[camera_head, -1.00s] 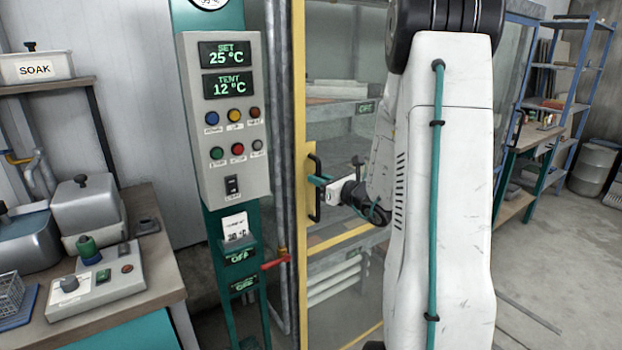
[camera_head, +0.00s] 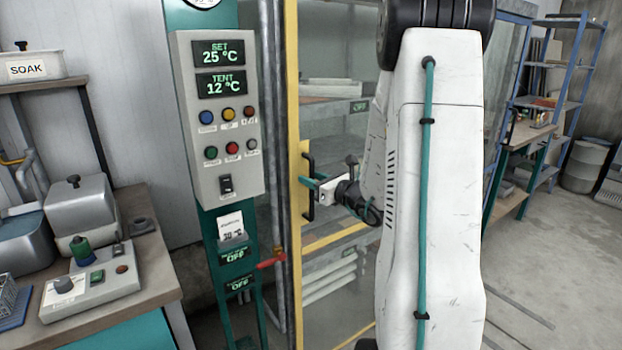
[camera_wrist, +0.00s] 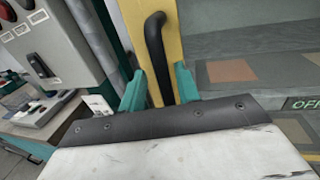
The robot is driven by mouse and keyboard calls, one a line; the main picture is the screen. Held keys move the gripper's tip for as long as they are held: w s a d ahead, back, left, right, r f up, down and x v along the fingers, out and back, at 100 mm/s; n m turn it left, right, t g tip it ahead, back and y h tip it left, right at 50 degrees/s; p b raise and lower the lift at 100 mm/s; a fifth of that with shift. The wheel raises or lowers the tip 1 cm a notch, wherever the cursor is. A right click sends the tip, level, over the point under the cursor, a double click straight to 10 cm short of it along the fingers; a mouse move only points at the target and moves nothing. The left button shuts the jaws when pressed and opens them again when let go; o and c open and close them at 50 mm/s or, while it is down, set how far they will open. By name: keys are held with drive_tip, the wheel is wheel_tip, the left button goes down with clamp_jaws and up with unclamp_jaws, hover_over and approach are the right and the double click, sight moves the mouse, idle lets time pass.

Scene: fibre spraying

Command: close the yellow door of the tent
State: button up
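The tent's door has a yellow frame (camera_head: 292,90) with a clear pane, and shelves show through it. I cannot tell how far it stands open. A black bar handle (camera_head: 308,188) is fixed upright on the yellow frame, and it also shows in the wrist view (camera_wrist: 155,50). My gripper (camera_head: 314,182) is at the handle. In the wrist view its two teal fingers (camera_wrist: 160,88) stand one on each side of the handle, with gaps visible between, so it is open around it. My white arm hides the right part of the door.
A control panel (camera_head: 219,120) on a teal post stands just left of the door, with a red-handled valve (camera_head: 271,262) below. A workbench (camera_head: 150,270) with metal containers is at the left. Blue shelving (camera_head: 560,105) stands far right, with open floor (camera_head: 560,270) before it.

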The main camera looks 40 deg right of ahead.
drive_tip(key=s, duration=0.7)
idle(0.4)
drive_tip(key=s+a+n+g+y, duration=0.35)
drive_tip(key=a+n, duration=0.25)
drive_tip(key=a, duration=0.2)
drive_tip(key=s+a+f+n+g+y, duration=0.1)
drive_tip(key=s+a+n+g+y, duration=0.15)
drive_tip(key=a+n+g, duration=0.4)
drive_tip(key=s+a+n+g+y, duration=0.3)
drive_tip(key=a+n, duration=0.4)
drive_tip(key=a, duration=0.2)
drive_tip(key=s+a+r+n+g+h, duration=0.1)
drive_tip(key=s+a+r+n+h, duration=0.2)
drive_tip(key=s+n, duration=0.3)
drive_tip(key=s+a+r+n+g+h, duration=0.2)
drive_tip(key=s+n+h, duration=0.4)
drive_tip(key=n, duration=0.4)
drive_tip(key=shift+a+r+g, duration=0.3)
drive_tip(key=shift+a+r, duration=0.4)
drive_tip(key=shift+a, duration=0.3)
